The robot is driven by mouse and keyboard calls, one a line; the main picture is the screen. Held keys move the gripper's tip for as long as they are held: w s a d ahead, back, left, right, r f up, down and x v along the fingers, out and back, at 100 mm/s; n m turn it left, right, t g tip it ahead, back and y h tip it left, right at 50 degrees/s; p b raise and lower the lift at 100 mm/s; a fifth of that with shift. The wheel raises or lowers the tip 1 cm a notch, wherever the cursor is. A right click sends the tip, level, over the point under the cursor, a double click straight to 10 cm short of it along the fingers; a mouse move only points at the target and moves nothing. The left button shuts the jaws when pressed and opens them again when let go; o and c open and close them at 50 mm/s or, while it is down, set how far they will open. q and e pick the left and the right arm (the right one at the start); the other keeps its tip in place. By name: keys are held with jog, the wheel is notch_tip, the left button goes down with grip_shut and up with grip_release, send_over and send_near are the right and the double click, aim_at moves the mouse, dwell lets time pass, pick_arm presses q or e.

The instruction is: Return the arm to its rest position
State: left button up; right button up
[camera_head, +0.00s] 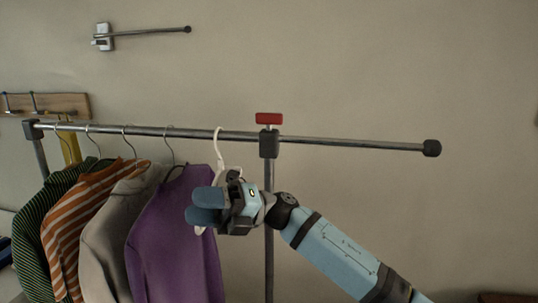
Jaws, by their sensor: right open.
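My right arm (338,256) comes in from the lower right, and its gripper (203,206) points left, in front of the purple garment's right edge. The gripper is open, its two blue fingers one above the other. A white hanger (219,150) hooks over the rail just above the gripper, and the gripper hides much of its body. I cannot tell whether they touch. My left gripper is not in view.
A metal clothes rail (345,143) on a post (268,262) carries a purple garment (172,245), a grey one (112,228), an orange-striped one (72,215) and a green-striped one (42,240). A red piece (269,119) tops the post. The rail's right part is bare.

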jog(key=d+f+m+t+h, duration=0.3)
jog(key=d+f+m+t, duration=0.3)
jog(key=f+m+t, duration=0.4)
jog(key=s+d+f+m+t+h+p, duration=0.15)
jog(key=d+f+m+t, duration=0.5)
jog(key=m, duration=0.65)
jog(key=w+d+f+m+t+h, duration=0.1)
jog(key=d+f+m+t+h, duration=0.25)
jog(key=f+m+t, duration=0.7)
jog(key=s+d+f+m+g+h, duration=0.3)
jog(key=s+d+f, duration=0.4)
jog(key=s+f, duration=0.3)
jog(key=s+d+f+m+g+h, duration=0.3)
jog(key=s+d+f+m+h, duration=0.2)
jog(key=s+d+f, duration=0.3)
jog(key=s+f+m, duration=0.1)
jog(key=s+f, duration=0.1)
jog(key=s, duration=0.2)
jog(key=shift+d+g+p, duration=0.15)
jog(key=shift+g+p, duration=0.25)
